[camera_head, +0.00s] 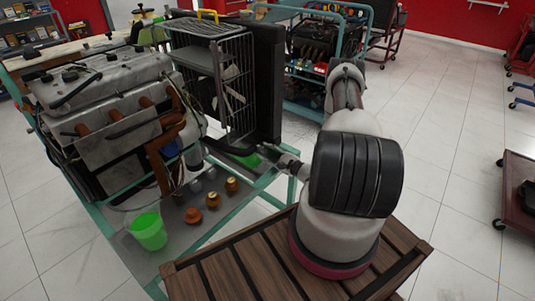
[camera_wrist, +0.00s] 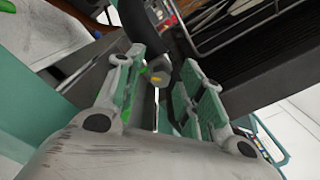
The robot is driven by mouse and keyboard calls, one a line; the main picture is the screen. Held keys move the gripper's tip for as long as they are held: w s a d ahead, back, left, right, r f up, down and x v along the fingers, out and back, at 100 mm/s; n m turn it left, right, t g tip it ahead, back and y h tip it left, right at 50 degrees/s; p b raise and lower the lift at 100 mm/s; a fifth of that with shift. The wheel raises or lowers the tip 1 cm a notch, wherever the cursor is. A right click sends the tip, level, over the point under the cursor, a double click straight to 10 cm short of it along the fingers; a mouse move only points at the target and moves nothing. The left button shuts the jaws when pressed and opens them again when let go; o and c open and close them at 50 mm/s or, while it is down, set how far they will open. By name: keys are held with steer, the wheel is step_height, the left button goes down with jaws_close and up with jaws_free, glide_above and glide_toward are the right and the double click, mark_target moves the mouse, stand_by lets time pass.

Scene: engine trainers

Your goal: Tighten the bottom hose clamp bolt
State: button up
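My gripper (camera_wrist: 160,100) is open in the wrist view, with a green-padded finger on each side. A small grey bolt-like piece with a yellow mark (camera_wrist: 157,76) shows between and beyond the fingers, just below a black hose (camera_wrist: 136,18). It looks like the hose clamp bolt; I cannot tell whether a finger touches it. The clamp band is not clear. In the head view, my gripper (camera_head: 270,152) reaches left to the lower edge of the black radiator (camera_head: 268,85). The bolt cannot be made out there.
The engine (camera_head: 100,105) stands left of the radiator on a green frame (camera_head: 215,215). A green bucket (camera_head: 148,232) and several orange-brown pieces (camera_head: 212,200) are on its lower tray. Open floor (camera_head: 440,130) lies to the right.

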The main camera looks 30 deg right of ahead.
jaws_close()
